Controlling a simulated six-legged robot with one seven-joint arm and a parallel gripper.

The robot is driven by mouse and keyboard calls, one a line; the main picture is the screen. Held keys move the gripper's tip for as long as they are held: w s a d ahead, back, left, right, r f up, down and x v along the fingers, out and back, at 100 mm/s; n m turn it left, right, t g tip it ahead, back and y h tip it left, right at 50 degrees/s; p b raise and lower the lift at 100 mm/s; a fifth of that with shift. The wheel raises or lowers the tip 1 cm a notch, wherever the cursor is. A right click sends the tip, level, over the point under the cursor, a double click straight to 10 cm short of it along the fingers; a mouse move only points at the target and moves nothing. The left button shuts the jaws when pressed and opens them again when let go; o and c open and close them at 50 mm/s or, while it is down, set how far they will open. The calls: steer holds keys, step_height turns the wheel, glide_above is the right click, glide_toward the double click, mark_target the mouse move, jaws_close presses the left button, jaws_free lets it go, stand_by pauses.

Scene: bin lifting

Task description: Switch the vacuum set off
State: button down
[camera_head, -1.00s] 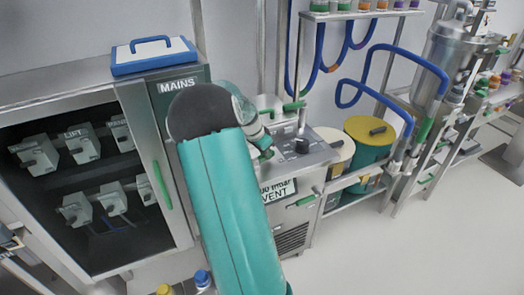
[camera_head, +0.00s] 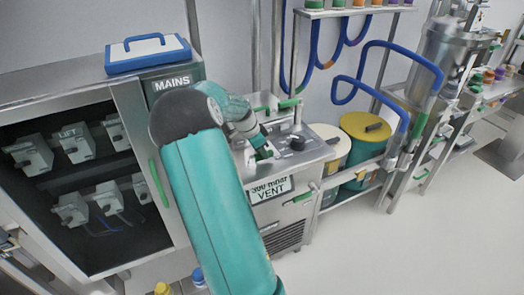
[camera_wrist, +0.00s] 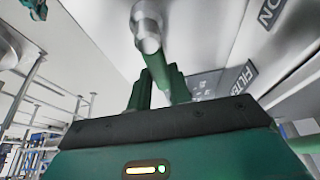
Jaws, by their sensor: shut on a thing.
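The vacuum set (camera_head: 310,150) is a steel cabinet with a sloping top panel, standing right of the MAINS cabinet in the head view. Its front label (camera_head: 271,190) reads "300 mbar VENT". My gripper (camera_head: 264,153) is over the left part of that panel. In the wrist view my gripper (camera_wrist: 158,88) is shut on a steel lever with a green sleeve (camera_wrist: 154,62). The lever comes from a round steel fitting (camera_wrist: 146,18). A plate reading "ON" (camera_wrist: 271,12) is at the upper right, upside down. The fingers partly hide the lever's end.
The MAINS cabinet (camera_head: 172,84) with a blue-edged box (camera_head: 147,58) on top stands left. A yellow-lidded drum (camera_head: 366,128) and blue hoses (camera_head: 350,90) are right of the vacuum set. The floor (camera_head: 430,245) at the right is clear.

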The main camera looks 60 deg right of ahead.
mark_target(255, 156)
steer(key=c, duration=1.3)
jaws_free()
steer(key=shift+a+f, duration=0.1)
steer(key=v, duration=0.7)
steer(key=shift+r, duration=0.3)
